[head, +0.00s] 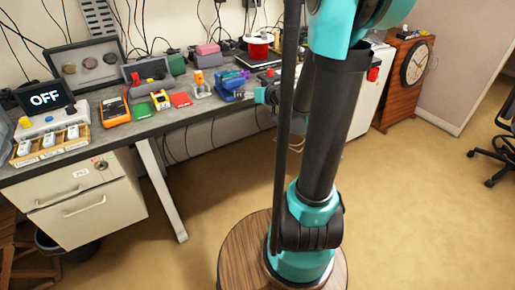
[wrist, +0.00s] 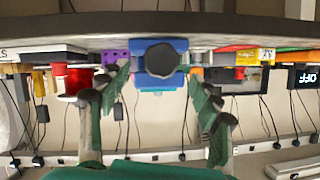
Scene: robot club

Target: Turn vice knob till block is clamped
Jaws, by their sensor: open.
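The blue vice (head: 231,88) stands near the front edge of the workbench in the head view. In the wrist view, which is upside down, the blue vice body (wrist: 146,76) is central, with its dark knob (wrist: 162,59) facing the camera. A light-blue piece (wrist: 166,90) shows at the vice's upper side; I cannot tell whether it is the block or how it sits in the jaws. My gripper (wrist: 163,88) is open and empty, its green fingers on either side of the knob's line and apart from it. In the head view my arm hides much of the gripper.
The bench (head: 150,124) holds a purple holed piece (wrist: 115,57) beside the vice, a red spool (head: 258,49), a yellow multimeter (head: 114,107) and a display reading OFF (head: 44,98). Drawers (head: 77,195) stand below left. The floor in front is open.

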